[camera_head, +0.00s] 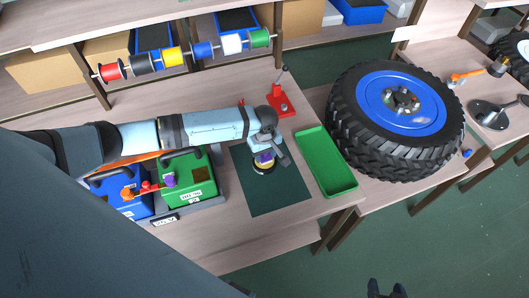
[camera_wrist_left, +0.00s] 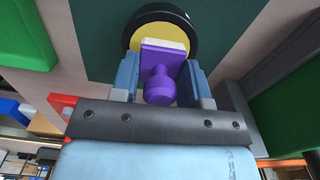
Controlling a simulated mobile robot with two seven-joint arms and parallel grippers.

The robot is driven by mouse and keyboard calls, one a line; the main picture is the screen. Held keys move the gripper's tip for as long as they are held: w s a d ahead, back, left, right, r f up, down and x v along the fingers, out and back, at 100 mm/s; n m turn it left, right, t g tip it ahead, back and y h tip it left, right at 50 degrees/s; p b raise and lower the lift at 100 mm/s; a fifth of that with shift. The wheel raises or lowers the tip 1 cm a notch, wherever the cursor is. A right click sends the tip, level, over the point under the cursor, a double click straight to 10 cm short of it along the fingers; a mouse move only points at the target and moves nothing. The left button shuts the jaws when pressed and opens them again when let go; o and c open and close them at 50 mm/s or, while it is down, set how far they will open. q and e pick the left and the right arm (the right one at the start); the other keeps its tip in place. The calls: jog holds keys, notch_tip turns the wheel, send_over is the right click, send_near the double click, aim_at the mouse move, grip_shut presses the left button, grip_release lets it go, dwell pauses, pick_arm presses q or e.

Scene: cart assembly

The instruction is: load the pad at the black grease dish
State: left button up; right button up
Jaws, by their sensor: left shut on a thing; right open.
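My left gripper (camera_head: 273,149) is shut on a purple pad tool, holding it by its round knob. The purple pad (camera_head: 264,158) is small in the head view. In the left wrist view the pad (camera_wrist_left: 165,60) has a pale face layer and sits between the fingers (camera_wrist_left: 162,80). The black grease dish (camera_head: 263,168), with yellow grease, lies on the dark green mat. In the left wrist view the dish (camera_wrist_left: 190,32) is just beyond the pad, which overlaps it; I cannot tell whether they touch. My right gripper (camera_head: 387,289) is open and empty at the bottom edge.
A green tray (camera_head: 325,160) lies right of the mat (camera_head: 280,205). A red stand (camera_head: 279,99) is behind. Green (camera_head: 190,187) and blue (camera_head: 120,190) boxes stand left, under my arm. A big wheel (camera_head: 395,115) lies at right. Spools hang on a rod at the back.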

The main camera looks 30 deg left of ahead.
pick_arm(q)
jog(key=shift+f, duration=0.1)
dwell(0.6)
jog(key=shift+f, duration=0.35)
dwell(0.8)
dwell(1.0)
jog(key=shift+s+f+p, duration=0.1)
jog(key=shift+f+p, duration=0.05)
jog(key=shift+p, duration=0.3)
dwell(0.7)
notch_tip(320, 180, up, 5)
jog(key=p, duration=0.6)
jog(key=shift+r, duration=1.05)
